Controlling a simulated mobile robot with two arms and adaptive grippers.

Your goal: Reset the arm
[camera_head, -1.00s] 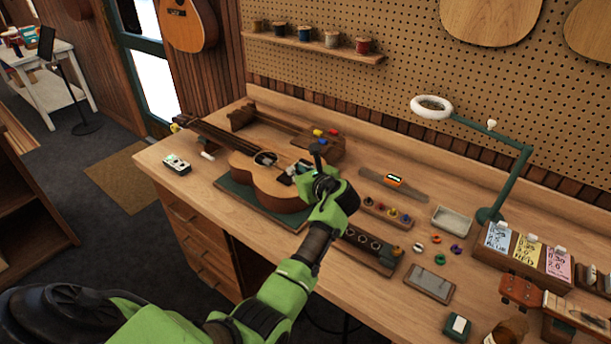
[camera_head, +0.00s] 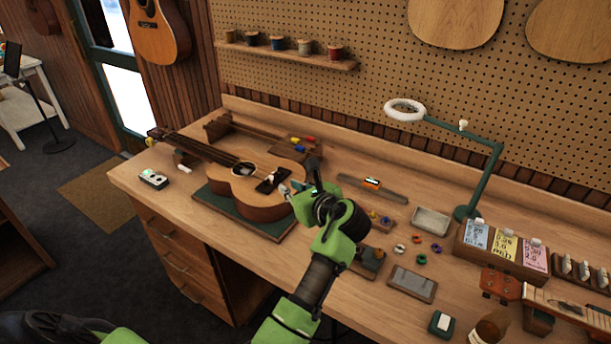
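The green and black arm rises from the bottom of the view. The brown ukulele (camera_head: 243,189) lies face up on a dark green mat (camera_head: 215,203), its neck to the upper left. The gripper overlaps the edge of its body in the picture; I cannot tell whether they touch. My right gripper is not in view.
The workbench (camera_head: 350,285) holds a grey tray (camera_head: 431,221), a lamp (camera_head: 485,175), string packs (camera_head: 505,248), a small instrument (camera_head: 560,303) and several coloured rings. The arm hides part of a dark block (camera_head: 369,262). A pegboard (camera_head: 370,75) stands behind.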

